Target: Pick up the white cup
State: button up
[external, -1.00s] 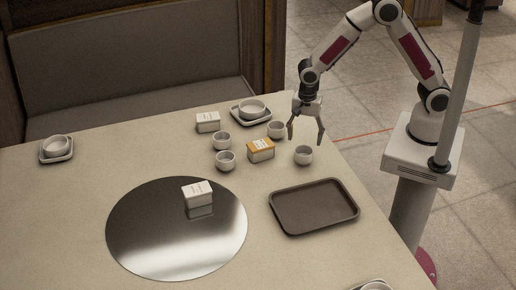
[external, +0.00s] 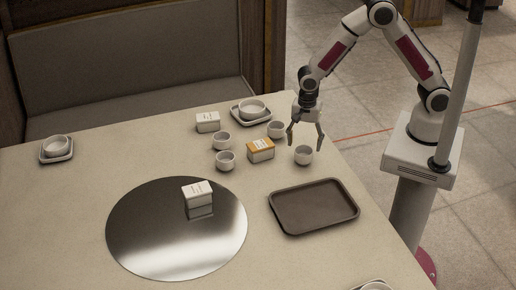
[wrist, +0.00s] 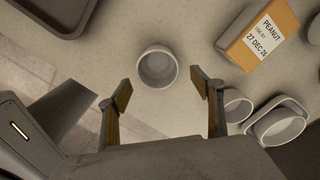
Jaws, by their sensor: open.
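My gripper (external: 305,146) is open and points down close to a small white cup (external: 303,156) near the table's right edge. In the wrist view this cup (wrist: 157,68) stands upright and looks empty, just ahead of the gap between the open fingertips (wrist: 161,84). Nothing is between the fingers. More similar white cups stand to the left: one behind (external: 276,129), one further left (external: 222,140) and one in front of that (external: 225,161).
An orange-topped box (external: 261,150) labelled PEANUT in the wrist view stands left of the near cup. A brown tray (external: 313,228) lies in front. A white box (external: 208,122) and a bowl on a saucer (external: 235,117) stand behind. A round metal plate (external: 150,248) holds white boxes (external: 197,190).

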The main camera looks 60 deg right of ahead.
aim_at(304, 151)
jog(key=shift+s+a+f, duration=0.1)
jog(key=shift+a+f, duration=0.2)
jog(key=shift+f, duration=0.55)
jog(key=shift+s+a+f, duration=0.1)
jog(key=shift+a+f, duration=0.15)
jog(key=shift+f, duration=1.55)
jog(key=c, duration=1.2)
